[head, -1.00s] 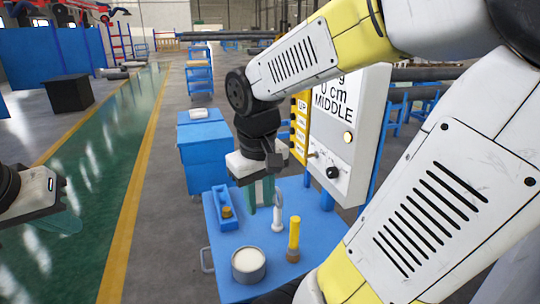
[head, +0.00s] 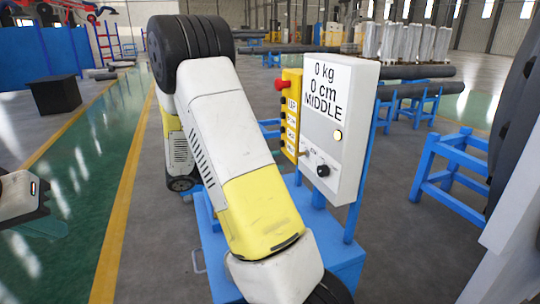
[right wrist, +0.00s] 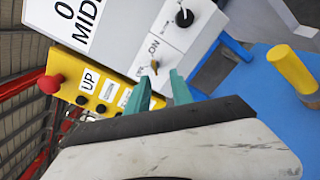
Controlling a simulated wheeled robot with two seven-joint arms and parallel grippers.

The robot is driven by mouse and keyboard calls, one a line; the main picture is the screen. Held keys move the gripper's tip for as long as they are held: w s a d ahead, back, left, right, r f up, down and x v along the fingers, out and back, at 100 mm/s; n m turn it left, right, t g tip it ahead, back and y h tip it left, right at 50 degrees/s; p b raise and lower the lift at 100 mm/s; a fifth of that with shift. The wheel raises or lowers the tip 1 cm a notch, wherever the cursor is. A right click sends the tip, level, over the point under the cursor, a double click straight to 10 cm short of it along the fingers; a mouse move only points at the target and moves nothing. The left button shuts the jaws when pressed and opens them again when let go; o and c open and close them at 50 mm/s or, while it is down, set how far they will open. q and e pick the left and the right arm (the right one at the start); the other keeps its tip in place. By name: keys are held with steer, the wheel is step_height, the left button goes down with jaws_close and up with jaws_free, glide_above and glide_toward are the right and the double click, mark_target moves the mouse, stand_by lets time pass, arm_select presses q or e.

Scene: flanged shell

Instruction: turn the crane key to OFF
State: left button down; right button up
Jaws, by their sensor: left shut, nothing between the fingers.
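The crane key (right wrist: 154,66) is a small brass piece on the white control panel (right wrist: 148,40), beside an ON label, in the right wrist view. In the head view the key (head: 303,153) shows only as a tiny spot at the panel's lower left. My right gripper (right wrist: 160,80) has its two teal fingers apart, with the key just beyond and between the tips; contact cannot be told. My left gripper (head: 42,222) is shut and empty at the left edge, far from the panel.
A black knob (right wrist: 184,18) sits near the key. A yellow button box (head: 291,115) with a red button adjoins the panel, whose display reads 0 kg, 0 cm, MIDDLE. A yellow cylinder (right wrist: 293,70) stands on the blue table (right wrist: 258,90). Blue racks (head: 455,165) stand right.

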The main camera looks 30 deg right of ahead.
mark_target(297, 155)
steer(key=shift+w+h, duration=0.3)
steer(key=shift+w, duration=0.05)
steer(key=shift+t, duration=0.3)
steer(key=d, duration=0.7)
steer(key=shift+s+d, duration=0.3)
steer(key=shift+s, duration=0.05)
steer(key=shift+c, duration=0.2)
jaws_close()
